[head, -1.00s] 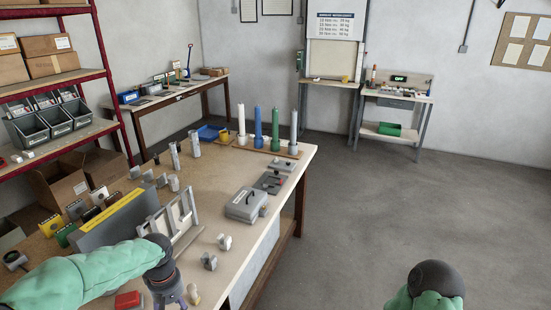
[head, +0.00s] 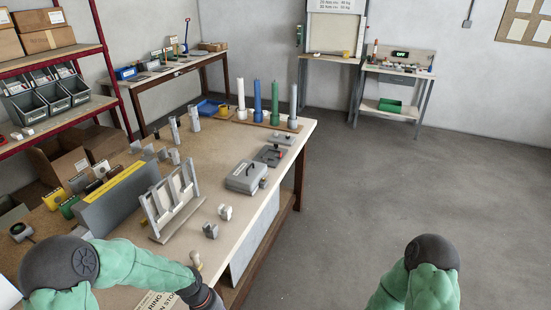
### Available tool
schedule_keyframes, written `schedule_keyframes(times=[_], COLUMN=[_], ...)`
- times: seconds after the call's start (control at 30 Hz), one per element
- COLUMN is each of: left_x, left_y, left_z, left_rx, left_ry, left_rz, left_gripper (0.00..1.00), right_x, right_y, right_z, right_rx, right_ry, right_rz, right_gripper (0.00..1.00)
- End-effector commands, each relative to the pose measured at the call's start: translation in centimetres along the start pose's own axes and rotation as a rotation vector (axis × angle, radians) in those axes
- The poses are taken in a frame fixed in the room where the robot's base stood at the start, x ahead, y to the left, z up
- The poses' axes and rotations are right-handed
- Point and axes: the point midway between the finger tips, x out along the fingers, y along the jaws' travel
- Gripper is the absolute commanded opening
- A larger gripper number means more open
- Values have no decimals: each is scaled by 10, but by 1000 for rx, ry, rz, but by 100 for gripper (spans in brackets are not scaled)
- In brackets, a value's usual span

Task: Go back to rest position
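My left arm (head: 140,268), in a green sleeve, comes in at the lower left and reaches over the near edge of the workbench (head: 225,217). Its dark wrist (head: 207,299) is cut off by the bottom edge, so the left gripper is out of view. My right arm (head: 420,275) stands at the lower right over open floor. Its gripper is also out of view. No object shows in either hand.
The bench holds a grey rack (head: 171,203), small metal parts (head: 225,212), a grey case (head: 246,177) and several upright coloured cylinders (head: 258,103). A red shelf (head: 105,62) with bins stands at the left. Grey floor (head: 350,200) is free at the right.

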Motion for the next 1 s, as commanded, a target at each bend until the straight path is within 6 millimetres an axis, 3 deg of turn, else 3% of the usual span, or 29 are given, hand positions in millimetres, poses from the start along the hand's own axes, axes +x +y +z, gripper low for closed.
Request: schedule_keyframes(times=[0.03,0.1,0.3,0.4,0.6,1.0], left_x=[26,52,114,134,153,153], left_y=[0,2,-2,-8,-17,-17], left_z=[15,32,84,108,133,133], left_rx=[21,49,113,139,170,170], left_ry=[-21,-27,-27,-19,-2,-2], left_rz=[20,49,100,106,100,100], left_gripper=[52,52,52,52,52,52], right_x=[4,6,12,15,18,18], right_y=[1,2,4,5,6,6], right_z=[0,0,0,0,0,0], right_rx=[0,0,0,0,0,0], right_ry=[0,0,0,0,0,0], right_rz=[0,0,0,0,0,0], right_gripper=[40,40,40,40,40,40])
